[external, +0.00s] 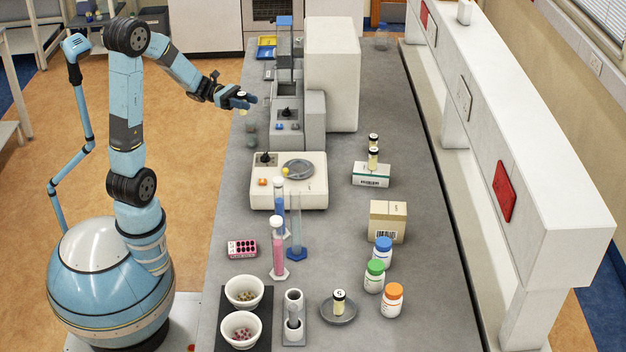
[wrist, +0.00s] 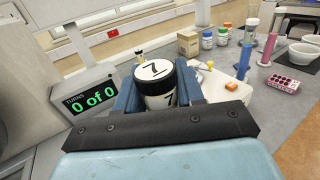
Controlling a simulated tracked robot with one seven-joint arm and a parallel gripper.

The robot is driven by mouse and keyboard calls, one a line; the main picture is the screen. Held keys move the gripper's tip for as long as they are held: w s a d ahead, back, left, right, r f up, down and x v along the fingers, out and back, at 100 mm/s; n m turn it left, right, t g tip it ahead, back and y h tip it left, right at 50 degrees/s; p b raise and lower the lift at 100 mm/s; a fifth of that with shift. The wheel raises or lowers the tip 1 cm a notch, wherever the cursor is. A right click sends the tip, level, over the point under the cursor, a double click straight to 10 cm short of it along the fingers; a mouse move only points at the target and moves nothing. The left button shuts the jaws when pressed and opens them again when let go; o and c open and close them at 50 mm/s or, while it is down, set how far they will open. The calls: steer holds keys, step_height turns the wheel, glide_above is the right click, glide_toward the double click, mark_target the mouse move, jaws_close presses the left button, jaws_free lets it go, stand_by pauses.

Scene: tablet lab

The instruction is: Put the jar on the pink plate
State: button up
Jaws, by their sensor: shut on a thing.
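My gripper (external: 244,101) is shut on a jar (wrist: 158,86) with a black-rimmed white lid marked 7. In the external view the held jar (external: 243,112) is raised at the bench's left edge, beside the grey machine. I see no plate that is clearly pink. One grey plate (external: 350,314) lies at the front with a jar marked 5 (external: 339,303) standing on it. Another grey round dish (external: 308,172) sits on a white device with a small yellow thing at its edge.
Blue, green and orange-capped bottles (external: 374,278) stand right of the front plate. Tall cylinders (external: 278,252), two bowls (external: 243,292) and a pink-black box (external: 241,248) are on the left. The grey machine (external: 287,125) and white tower (external: 331,75) stand behind. The bench's right strip is mostly clear.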

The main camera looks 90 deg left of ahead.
steer(key=s+d+f+m+g+h, duration=0.25)
steer(key=d+m+g+h, duration=0.35)
steer(key=d, duration=0.5)
steer(key=s+d+f+m+g+h, duration=0.1)
steer(key=d+f+m+g+h, duration=0.3)
steer(key=d+g, duration=0.55)
steer(key=s+d+f+m+g+y, duration=0.1)
steer(key=s+d+m+g+y, duration=0.3)
steer(key=s+m+g+y, duration=0.65)
steer(key=s+d+f+m+g+y, duration=0.1)
steer(key=s+d+m+g+y, duration=0.4)
steer(key=m+y, duration=0.95)
steer(key=w+d+r+m+t+y, duration=0.45)
steer(key=m+t, duration=0.55)
steer(key=t, duration=0.3)
steer(key=w+d+r+m+t+y, duration=0.3)
steer(key=d+r+m+t+y, duration=0.15)
steer(key=m+t, duration=0.65)
steer(key=n+t, duration=0.1)
glide_above(245, 244)
steer(key=f, duration=1.4)
steer(key=shift+s+a+f, duration=0.15)
steer(key=shift+s+f, duration=0.15)
steer(key=shift+f, duration=0.1)
steer(key=shift+w+f, duration=0.35)
steer(key=shift+f, duration=1.6)
